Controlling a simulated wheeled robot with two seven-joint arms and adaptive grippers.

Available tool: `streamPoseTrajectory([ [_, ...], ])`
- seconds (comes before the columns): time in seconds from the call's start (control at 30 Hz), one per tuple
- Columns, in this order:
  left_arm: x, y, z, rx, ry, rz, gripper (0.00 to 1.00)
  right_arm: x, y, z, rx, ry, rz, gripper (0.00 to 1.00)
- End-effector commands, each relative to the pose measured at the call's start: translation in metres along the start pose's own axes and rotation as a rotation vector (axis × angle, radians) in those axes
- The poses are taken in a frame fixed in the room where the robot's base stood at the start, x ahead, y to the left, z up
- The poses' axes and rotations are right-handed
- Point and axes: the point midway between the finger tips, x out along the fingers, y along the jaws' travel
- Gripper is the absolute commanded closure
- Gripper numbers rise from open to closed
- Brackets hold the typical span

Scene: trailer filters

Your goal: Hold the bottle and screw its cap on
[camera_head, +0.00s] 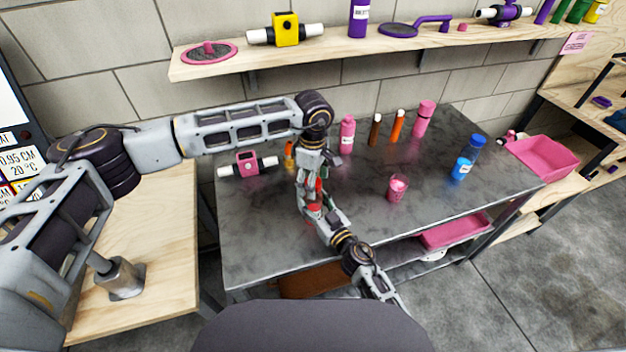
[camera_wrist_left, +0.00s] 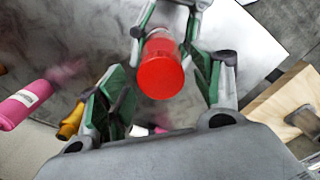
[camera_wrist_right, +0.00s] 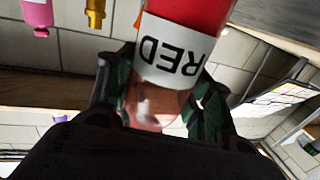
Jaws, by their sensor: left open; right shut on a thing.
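The red-labelled bottle (camera_wrist_right: 172,55) stands between the fingers of my right gripper (camera_wrist_right: 160,100), which is shut on its lower, clear part. Its label reads RED. In the left wrist view the round red cap (camera_wrist_left: 161,70) faces the camera at the bottle's top; I cannot tell how tightly it sits. My left gripper (camera_wrist_left: 163,92) is open, with a finger on each side of the cap and gaps visible. In the head view my left gripper (camera_head: 312,172) is above my right gripper (camera_head: 318,208), and the arms hide most of the bottle.
A wooden shelf (camera_head: 370,47) runs along the wall behind. The table's front middle is clear.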

Motion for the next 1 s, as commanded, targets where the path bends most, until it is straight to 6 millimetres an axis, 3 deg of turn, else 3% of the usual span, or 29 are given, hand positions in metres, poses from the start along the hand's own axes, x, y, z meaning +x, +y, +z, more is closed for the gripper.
streamPoseTrajectory([
  [0.27,-0.003,0.000,0.000,0.000,0.000,0.000,0.34,0.000,0.000,0.000,0.000,-0.001,0.000,1.00],
  [0.47,-0.017,0.001,0.000,-0.001,0.000,0.002,0.34,0.000,0.000,0.000,0.000,-0.001,0.001,1.00],
  [1.0,-0.093,0.000,0.000,0.001,0.000,0.001,0.34,0.000,0.001,0.000,0.000,-0.001,0.001,1.00],
])
